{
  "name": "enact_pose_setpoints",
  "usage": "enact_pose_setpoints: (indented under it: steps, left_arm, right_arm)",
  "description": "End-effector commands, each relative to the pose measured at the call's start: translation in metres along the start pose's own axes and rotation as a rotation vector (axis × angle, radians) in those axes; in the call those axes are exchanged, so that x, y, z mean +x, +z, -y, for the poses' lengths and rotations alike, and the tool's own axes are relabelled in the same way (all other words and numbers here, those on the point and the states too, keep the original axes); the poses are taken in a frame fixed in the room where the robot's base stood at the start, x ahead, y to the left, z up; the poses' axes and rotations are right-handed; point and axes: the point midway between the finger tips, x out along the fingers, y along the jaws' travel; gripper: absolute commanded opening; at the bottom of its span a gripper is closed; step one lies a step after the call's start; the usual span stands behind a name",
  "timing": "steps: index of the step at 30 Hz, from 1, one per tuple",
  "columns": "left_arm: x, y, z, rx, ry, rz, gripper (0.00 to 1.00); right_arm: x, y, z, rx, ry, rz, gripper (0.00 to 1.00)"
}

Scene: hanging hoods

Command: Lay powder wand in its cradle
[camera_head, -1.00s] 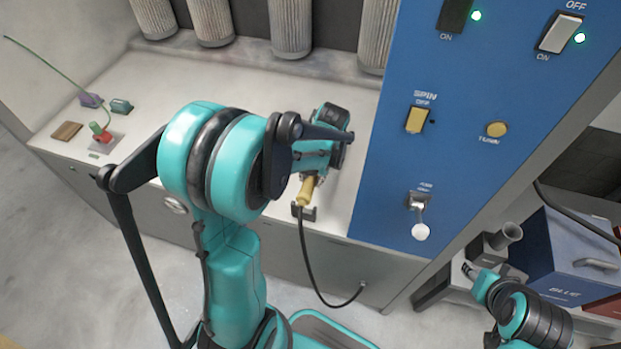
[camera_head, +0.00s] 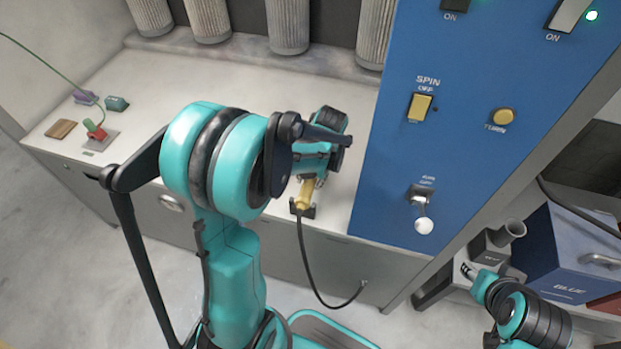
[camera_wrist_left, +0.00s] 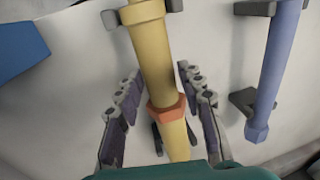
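The yellow powder wand (camera_head: 304,196) is at the front edge of the white bench, with a dark hose hanging from its end. In the left wrist view the wand (camera_wrist_left: 153,55) has an orange collar and lies across a grey cradle bracket (camera_wrist_left: 109,19). My left gripper (camera_wrist_left: 163,125) has its two fingers on either side of the wand near the collar. Gaps show between fingers and wand, so it is open. In the head view my left arm partly hides the wand and the left gripper (camera_head: 309,180). My right gripper (camera_head: 466,269) is low at the right; its fingers are too small to read.
A blue-purple rod (camera_wrist_left: 275,75) on grey brackets runs beside the wand in the left wrist view. A blue switch panel (camera_head: 390,150) rises right of the bench. Hanging filters (camera_head: 288,25) line the back. A blue bin (camera_head: 565,255) stands at the right.

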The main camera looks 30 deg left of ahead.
Motion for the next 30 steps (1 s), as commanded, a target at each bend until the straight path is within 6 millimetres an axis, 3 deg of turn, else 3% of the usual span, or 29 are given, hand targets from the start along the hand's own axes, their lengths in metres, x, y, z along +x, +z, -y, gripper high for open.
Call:
enact_pose_setpoints:
  steps: [13, 24, 30]
  left_arm:
    - [-0.007, 0.000, 0.000, 0.001, 0.000, 0.000, 0.56]
    - [-0.082, 0.000, 0.000, 0.001, 0.000, 0.000, 0.56]
    - [-0.111, 0.000, 0.000, 0.001, 0.000, 0.000, 0.56]
  right_arm:
    - [0.000, 0.000, 0.000, 0.000, 0.000, 0.000, 0.40]
    - [0.000, 0.000, 0.000, 0.000, 0.000, 0.000, 0.40]
    - [0.000, 0.000, 0.000, 0.000, 0.000, 0.000, 0.40]
